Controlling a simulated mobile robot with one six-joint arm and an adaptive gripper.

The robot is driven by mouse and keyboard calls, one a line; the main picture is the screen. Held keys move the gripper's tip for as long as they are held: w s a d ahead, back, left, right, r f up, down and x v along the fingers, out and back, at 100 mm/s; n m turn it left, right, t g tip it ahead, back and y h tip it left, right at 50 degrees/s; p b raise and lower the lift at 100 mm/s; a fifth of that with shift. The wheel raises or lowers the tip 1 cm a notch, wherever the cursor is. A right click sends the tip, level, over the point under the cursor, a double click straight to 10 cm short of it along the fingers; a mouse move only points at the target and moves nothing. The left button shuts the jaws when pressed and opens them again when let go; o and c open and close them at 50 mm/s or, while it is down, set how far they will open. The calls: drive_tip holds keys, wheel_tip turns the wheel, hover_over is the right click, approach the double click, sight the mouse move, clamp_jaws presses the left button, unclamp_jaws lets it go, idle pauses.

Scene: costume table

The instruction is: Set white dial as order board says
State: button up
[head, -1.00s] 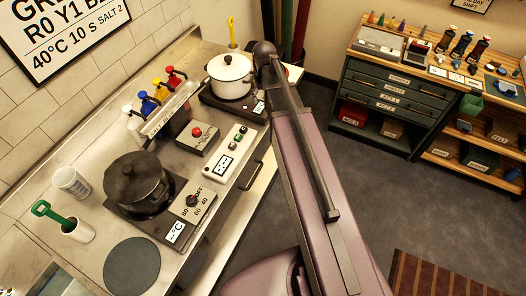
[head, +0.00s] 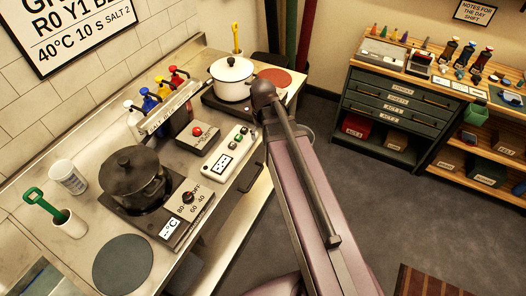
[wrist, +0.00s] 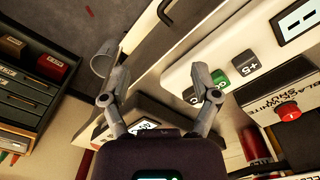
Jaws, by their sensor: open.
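The order board (head: 82,25) hangs at the upper left, cut off by the frame. Its readable lines include "R0 Y1", "40°C 10 S" and "SALT 2". The white pot (head: 232,79) stands on a dark hot plate (head: 212,99) at the back of the counter. My arm covers the right front of that plate, and I cannot make out its dial. My gripper (wrist: 154,68) is open and empty in the wrist view, its fingers apart over the counter's front edge. A small lit display (wrist: 145,128) shows near the gripper's base. My gripper is hidden in the head view.
A white button panel (head: 229,153) lies near the counter's front; its green button (wrist: 219,77) is close to my right finger in the wrist view. A black pot (head: 135,177) sits on another plate with its own dial (head: 188,197). A red-button box (head: 197,132) stands behind the panel.

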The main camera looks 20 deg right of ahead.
drive_tip(key=s, duration=0.1)
drive_tip(key=s+a+f, duration=0.1)
drive_tip(key=s+b, duration=0.1)
drive_tip(key=shift+s+a+f, duration=0.2)
drive_tip(key=shift+f, duration=0.1)
drive_tip(key=s, duration=0.1)
drive_tip(key=s+a, duration=0.1)
drive_tip(key=s, duration=0.1)
drive_tip(key=s+a, duration=0.1)
drive_tip(key=shift+s+a, duration=0.2)
drive_tip(key=shift+s, duration=0.2)
idle(1.9)
drive_tip(key=shift+c, duration=0.2)
